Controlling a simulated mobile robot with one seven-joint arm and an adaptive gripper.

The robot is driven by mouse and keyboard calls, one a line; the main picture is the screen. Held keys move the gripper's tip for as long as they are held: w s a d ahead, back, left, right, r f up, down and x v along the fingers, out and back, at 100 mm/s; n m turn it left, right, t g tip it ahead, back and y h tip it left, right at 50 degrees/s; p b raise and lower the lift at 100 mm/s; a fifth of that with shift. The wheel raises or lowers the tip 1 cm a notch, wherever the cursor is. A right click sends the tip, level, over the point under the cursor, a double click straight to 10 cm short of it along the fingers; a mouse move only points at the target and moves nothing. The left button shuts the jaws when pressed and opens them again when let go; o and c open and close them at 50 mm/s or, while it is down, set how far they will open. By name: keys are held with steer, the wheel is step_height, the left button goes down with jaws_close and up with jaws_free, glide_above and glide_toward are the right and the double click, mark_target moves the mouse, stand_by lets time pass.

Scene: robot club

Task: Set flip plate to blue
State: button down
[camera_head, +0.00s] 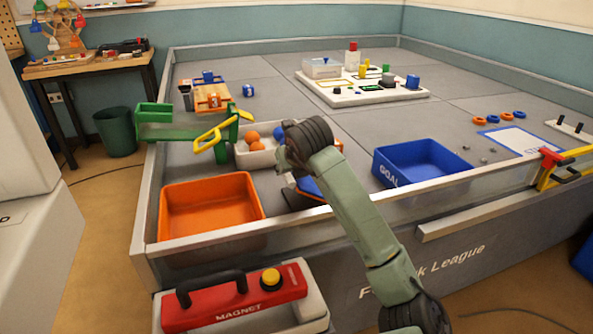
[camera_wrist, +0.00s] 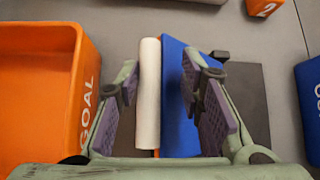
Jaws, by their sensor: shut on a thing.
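The flip plate shows in the wrist view as a blue face (camera_wrist: 180,125) with a white rounded bar (camera_wrist: 148,95) along its left edge. A sliver of orange shows at the foot of the bar. My gripper (camera_wrist: 160,82) has one finger left of the bar and one over the blue face, and is shut on the plate. The plate's tilt is hard to tell. In the head view my arm hides the gripper and most of the plate; a bit of blue plate (camera_head: 311,187) shows beside the arm.
The orange goal bin (camera_head: 210,205) is left of the plate, the blue goal bin (camera_head: 425,160) right. Behind stands a white tray (camera_head: 252,160) with orange and blue balls. A green ramp with a yellow handle (camera_head: 215,132) is at the left. The table's raised rim runs in front.

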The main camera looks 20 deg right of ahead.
steer(key=shift+s+a+f+b, duration=0.1)
steer(key=shift+a+f+b, duration=0.2)
steer(key=shift+f+b, duration=0.25)
steer(key=shift+a+f+b, duration=0.25)
steer(key=shift+f+b, duration=0.05)
steer(key=shift+f, duration=0.35)
steer(key=shift+a, duration=0.1)
steer(key=c, duration=1.5)
jaws_free()
steer(key=shift+a, duration=0.1)
steer(key=shift+s+r, duration=0.15)
steer(key=shift+s, duration=0.05)
steer(key=v, duration=0.8)
steer(key=w+r+v, duration=0.1)
steer(key=v, duration=0.3)
steer(key=shift+s+r, duration=0.3)
